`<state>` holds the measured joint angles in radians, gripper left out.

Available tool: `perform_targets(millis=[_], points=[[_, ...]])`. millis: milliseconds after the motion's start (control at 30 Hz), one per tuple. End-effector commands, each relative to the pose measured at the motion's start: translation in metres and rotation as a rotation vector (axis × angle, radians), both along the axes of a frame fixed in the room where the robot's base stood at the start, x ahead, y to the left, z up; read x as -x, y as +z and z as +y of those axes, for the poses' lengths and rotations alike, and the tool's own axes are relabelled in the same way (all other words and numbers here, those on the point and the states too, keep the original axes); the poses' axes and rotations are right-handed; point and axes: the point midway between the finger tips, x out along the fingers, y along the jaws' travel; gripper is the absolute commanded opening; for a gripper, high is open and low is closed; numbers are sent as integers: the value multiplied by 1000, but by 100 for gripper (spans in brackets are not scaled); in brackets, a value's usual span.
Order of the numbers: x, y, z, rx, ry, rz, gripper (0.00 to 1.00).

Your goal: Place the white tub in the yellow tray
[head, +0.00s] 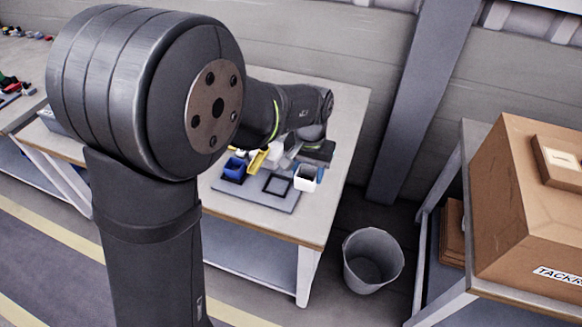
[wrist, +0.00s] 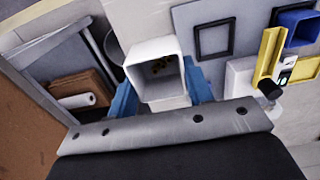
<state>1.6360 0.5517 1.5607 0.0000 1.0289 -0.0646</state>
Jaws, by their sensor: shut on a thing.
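The white tub (wrist: 152,52) is between the two blue fingers of my gripper (wrist: 160,82) in the wrist view, and the fingers are shut on it. Its open top faces the camera, with small dark and yellowish bits inside. In the head view the white tub (head: 305,184) is at the right end of the grey mat, below my wrist; I cannot tell whether it touches the surface. The yellow tray (head: 256,160) lies left of the tub, partly hidden by my arm. In the wrist view the yellow tray (wrist: 268,54) is right of the tub.
A blue tub (head: 234,168) stands left of the yellow tray. An empty dark square frame (head: 277,194) lies on the grey mat (head: 250,198) between the blue and white tubs. A white block (wrist: 240,75) sits beside the tray. A grey bin (head: 372,262) stands on the floor.

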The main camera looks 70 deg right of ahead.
Motion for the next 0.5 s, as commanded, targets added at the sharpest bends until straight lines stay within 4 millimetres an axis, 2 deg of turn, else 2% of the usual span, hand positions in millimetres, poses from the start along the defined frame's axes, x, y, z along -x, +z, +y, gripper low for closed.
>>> perform_targets(millis=[67,167,267,500], points=[[2,4,2,1,6,0,25],[-12,6,1,0,32,0,25],[-40,6,0,-1,75,0,25],[-137,7,4,0,217,0,25]])
